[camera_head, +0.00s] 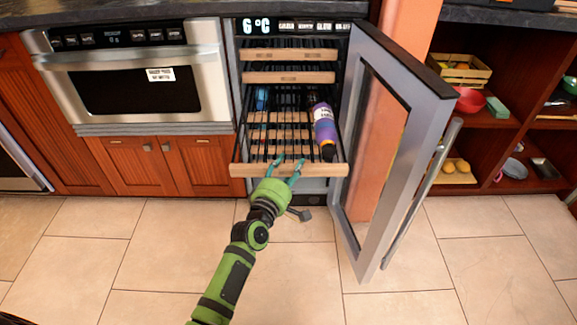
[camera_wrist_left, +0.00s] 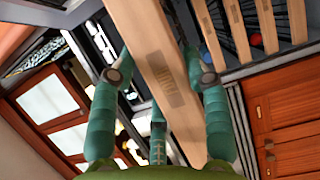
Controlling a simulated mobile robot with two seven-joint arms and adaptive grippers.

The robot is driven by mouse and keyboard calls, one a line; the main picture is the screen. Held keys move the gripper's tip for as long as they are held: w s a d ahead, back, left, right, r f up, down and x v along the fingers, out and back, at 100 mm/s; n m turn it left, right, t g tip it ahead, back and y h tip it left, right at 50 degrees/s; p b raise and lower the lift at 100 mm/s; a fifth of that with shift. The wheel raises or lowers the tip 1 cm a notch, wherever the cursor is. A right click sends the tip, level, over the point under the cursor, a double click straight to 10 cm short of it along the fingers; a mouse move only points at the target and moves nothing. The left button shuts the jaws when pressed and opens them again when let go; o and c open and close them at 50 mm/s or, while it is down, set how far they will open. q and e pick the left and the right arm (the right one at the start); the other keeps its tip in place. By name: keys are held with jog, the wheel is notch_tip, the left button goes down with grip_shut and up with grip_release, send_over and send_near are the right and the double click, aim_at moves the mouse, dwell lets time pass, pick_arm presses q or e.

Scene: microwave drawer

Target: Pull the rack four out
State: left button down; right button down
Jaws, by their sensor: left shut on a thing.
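The open wine fridge (camera_head: 338,190) stands in the middle of the head view, with several racks inside. A lower rack (camera_head: 240,170) with a pale wooden front bar is out further than the racks above it. A purple bottle (camera_head: 325,128) lies on it, and a blue item (camera_head: 261,98) shows at its left. My left gripper (camera_head: 283,165) is at the middle of this bar. In the left wrist view its teal fingers (camera_wrist_left: 158,75) are shut on the wooden bar (camera_wrist_left: 150,45), one on each side. My right gripper is not in view.
The glass fridge door (camera_head: 400,130) stands open to the right of my left arm, with a long handle (camera_head: 425,190). Two upper racks (camera_head: 288,77) sit further in. A built-in oven (camera_head: 135,80) is at the left and open shelves (camera_head: 500,130) at the right.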

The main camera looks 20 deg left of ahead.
pick_arm(q)
jog(key=shift+d, duration=0.1)
jog(key=c, duration=0.6)
grip_release()
jog(key=shift+o, duration=0.2)
jog(key=s+a, duration=0.1)
jog(key=s, duration=1.1)
jog(key=shift+a, duration=0.2)
